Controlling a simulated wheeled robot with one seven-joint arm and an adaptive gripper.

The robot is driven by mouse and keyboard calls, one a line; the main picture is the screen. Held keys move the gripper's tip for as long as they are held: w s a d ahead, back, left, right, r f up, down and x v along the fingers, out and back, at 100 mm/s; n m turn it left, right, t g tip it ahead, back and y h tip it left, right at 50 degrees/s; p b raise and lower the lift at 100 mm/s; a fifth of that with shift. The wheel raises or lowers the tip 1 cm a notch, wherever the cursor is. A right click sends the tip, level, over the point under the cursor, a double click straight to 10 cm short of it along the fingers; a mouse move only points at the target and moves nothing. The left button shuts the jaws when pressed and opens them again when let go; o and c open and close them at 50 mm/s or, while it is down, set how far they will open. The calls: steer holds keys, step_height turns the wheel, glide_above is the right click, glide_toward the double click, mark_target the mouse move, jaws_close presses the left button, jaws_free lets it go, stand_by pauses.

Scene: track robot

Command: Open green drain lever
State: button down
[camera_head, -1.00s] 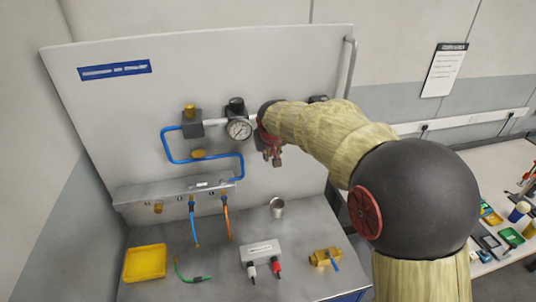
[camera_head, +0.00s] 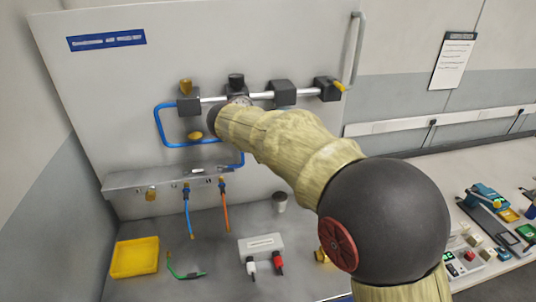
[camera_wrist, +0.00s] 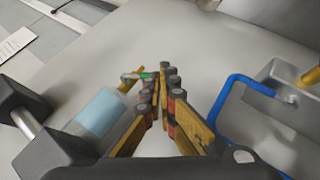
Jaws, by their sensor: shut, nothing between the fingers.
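In the wrist view, a small green lever (camera_wrist: 147,75) with a grey end shows just left of my fingertips. It sits close to a short brass rod (camera_wrist: 131,81) at the end of a pale blue bowl (camera_wrist: 100,112). My gripper (camera_wrist: 160,72) is shut, its yellow fingers meeting at the tips with nothing held. The tips are right beside the lever; I cannot tell whether they touch it. In the head view my arm hides the gripper, the lever and the bowl.
A blue tube (camera_wrist: 226,98) and a metal block (camera_wrist: 275,82) lie right of my fingers. A black block (camera_wrist: 40,140) lies left. A row of fittings with a black block (camera_head: 284,93) runs along the panel (camera_head: 90,90). A yellow tray (camera_head: 135,257) stands on the bench.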

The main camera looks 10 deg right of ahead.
steer(key=f+n+h+b, duration=0.1)
steer(key=h+b, duration=0.1)
steer(key=d+f+n+t+h+b, duration=0.1)
steer(key=h+b, duration=0.1)
steer(key=b, duration=0.1)
steer(key=f+h+b, duration=0.1)
steer(key=b, duration=0.2)
steer(key=shift+d+f+n+h, duration=0.1)
steer(key=shift+d+n+h, duration=0.15)
steer(key=shift+n+h, duration=0.15)
steer(key=shift+a, duration=0.1)
